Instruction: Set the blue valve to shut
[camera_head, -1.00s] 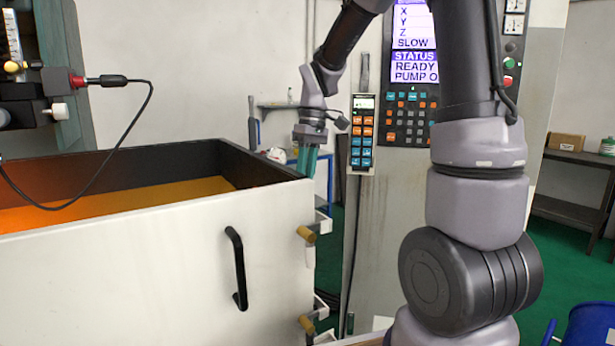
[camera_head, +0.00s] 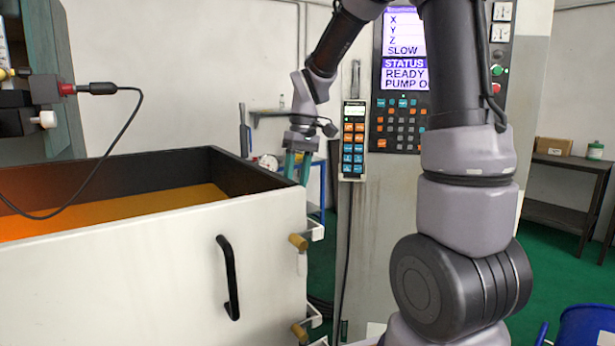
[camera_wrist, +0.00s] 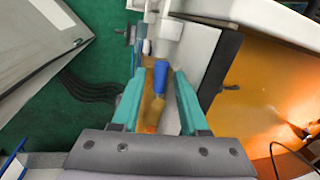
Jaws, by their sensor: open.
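The blue valve (camera_wrist: 161,78) shows in the wrist view as a blue handle between my fingertips, beside a white fitting. A yellow-orange part (camera_wrist: 153,112) lies below the blue handle between the fingers.
The white tank (camera_head: 130,270) with orange liquid stands left of my gripper, with a black handle (camera_head: 229,278) and a brass-coloured knob (camera_head: 298,242) at its right edge. A control panel (camera_head: 405,120) and a keypad (camera_head: 353,140) stand to the right. Black cables (camera_wrist: 85,88) run over the green floor.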

